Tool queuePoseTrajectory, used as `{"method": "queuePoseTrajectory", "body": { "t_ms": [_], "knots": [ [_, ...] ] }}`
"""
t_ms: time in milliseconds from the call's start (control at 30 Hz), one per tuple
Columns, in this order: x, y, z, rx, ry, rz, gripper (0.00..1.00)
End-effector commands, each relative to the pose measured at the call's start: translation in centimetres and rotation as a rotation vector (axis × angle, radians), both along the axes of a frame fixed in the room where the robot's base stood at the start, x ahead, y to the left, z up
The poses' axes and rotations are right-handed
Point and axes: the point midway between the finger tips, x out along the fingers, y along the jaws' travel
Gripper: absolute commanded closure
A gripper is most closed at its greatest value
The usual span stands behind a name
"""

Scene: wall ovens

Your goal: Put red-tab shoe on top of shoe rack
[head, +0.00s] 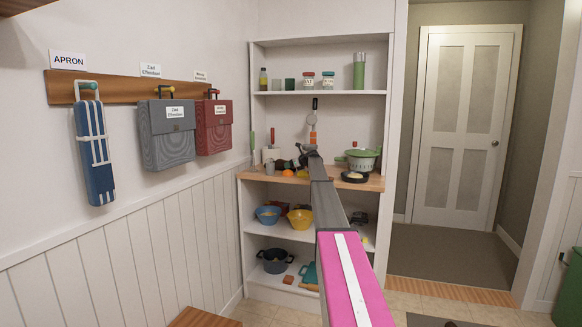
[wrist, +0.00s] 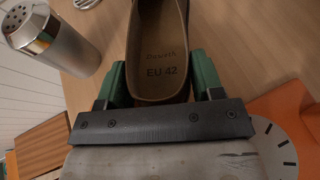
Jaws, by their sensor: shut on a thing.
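My gripper (wrist: 161,75) is shut on a shoe (wrist: 165,55), with one green finger on each side of it. The shoe has a brown insole marked "EU 42" and a dark rim; no red tab shows in this view. The shoe is over a wooden counter top, and I cannot tell whether it touches it. In the head view my arm reaches to the shelf unit's counter, and my gripper (head: 306,153) is small there among dark shapes. I cannot make out a shoe rack for certain; a brown wooden top (head: 205,317) shows at the bottom edge.
A metal shaker (wrist: 55,40) stands left of the shoe, and an orange scale with a dial (wrist: 280,140) is at right. The shelf unit's counter (head: 370,184) also holds a green colander (head: 361,160). Bowls (head: 300,218) sit below. Bags hang on the left wall.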

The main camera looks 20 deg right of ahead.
Motion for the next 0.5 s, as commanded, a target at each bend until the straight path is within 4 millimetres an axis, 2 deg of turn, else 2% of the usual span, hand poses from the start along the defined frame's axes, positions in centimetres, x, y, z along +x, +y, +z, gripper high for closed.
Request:
{"method": "queuePoseTrajectory", "body": {
  "t_ms": [67,100,133,500],
  "knots": [
    [0.02,0.01,-0.01,0.001,-0.001,0.0,0.7],
    [0.01,0.01,-0.1,0.0,0.0,0.0,0.36],
    [0.01,0.02,-0.08,0.0,0.0,0.0,0.28],
    [-0.12,-0.06,0.09,0.0,0.0,-0.001,0.28]
  ]
}}
